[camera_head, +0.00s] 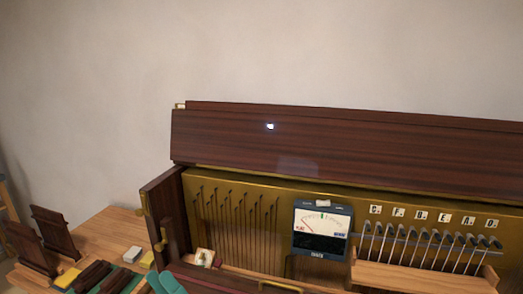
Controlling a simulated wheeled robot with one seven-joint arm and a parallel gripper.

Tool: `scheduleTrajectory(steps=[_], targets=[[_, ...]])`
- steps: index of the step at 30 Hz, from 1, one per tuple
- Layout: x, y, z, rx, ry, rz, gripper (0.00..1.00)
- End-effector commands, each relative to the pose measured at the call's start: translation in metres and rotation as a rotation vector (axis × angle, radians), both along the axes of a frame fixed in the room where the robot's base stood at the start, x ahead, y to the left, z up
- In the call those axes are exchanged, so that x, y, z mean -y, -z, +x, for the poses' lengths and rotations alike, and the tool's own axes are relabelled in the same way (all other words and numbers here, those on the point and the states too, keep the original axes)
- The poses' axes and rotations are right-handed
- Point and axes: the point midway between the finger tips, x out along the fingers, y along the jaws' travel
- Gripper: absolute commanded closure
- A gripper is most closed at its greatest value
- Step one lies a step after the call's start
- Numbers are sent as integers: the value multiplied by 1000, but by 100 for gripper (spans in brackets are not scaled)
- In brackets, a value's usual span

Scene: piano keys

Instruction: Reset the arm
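My arm and gripper cannot be made out in the head view. An opened piano fills the middle and right, with its dark reddish-brown lid (350,140) raised along the back. Below the lid is a brass-coloured panel (235,225) with rows of pins and strings. A dark meter (320,247) with a white dial and needle stands against the panel. A wooden rack (420,279) at the right holds several thin metal-stemmed tools (425,247) under a row of letter labels (430,216).
Teal objects (166,284), cut by the lower edge, are unclear. The piano's dark side panel (165,210) stands between table and strings. The wall behind is bare.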

Motion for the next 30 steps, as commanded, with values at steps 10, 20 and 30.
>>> scheduleTrajectory(steps=[10,20,30], targets=[[42,65,-28,-371,-9,258,64],[82,142,-72,-719,-5,456,64],[123,219,-142,-1071,22,619,64]])
